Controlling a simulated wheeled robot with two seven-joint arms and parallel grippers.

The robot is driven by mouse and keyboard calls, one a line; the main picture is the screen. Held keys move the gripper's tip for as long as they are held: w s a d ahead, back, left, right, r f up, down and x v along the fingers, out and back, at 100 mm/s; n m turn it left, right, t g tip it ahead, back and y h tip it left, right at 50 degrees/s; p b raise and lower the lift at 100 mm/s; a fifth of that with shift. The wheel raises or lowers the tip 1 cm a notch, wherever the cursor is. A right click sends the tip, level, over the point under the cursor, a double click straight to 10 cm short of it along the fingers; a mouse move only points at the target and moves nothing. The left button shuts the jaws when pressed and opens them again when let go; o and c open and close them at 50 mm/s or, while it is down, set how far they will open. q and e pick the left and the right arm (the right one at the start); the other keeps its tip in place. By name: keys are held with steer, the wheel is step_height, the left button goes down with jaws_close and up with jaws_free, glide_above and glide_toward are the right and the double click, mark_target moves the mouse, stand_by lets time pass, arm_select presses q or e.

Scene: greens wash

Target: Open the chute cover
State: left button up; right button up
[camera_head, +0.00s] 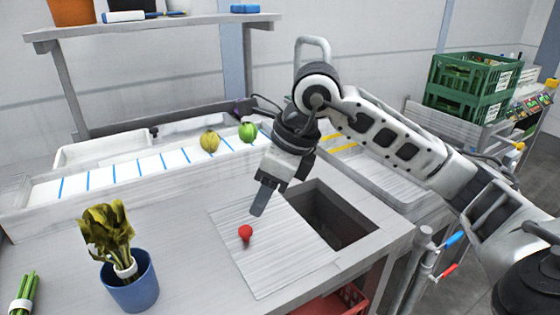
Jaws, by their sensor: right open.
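The chute cover (285,262) is a flat brushed-metal panel on the counter with a round red knob (246,233) near its left edge. To its right the dark rectangular chute opening (335,222) is uncovered for the most part; the cover lies to its left. My right gripper (262,200) points down above the back part of the cover, behind and to the right of the red knob and apart from it. It is open and holds nothing that I can see; its fingers overlap in this view. My left gripper is not in view.
A blue pot (130,284) with leafy greens and a bundle of green stalks (24,293) stand at front left. Two round vegetables (246,132) lie on the blue-striped strip behind. A shelf (150,27) stands at the back; green crates (470,88) are at right.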

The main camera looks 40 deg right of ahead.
steer(key=v, duration=0.7)
stand_by(0.3)
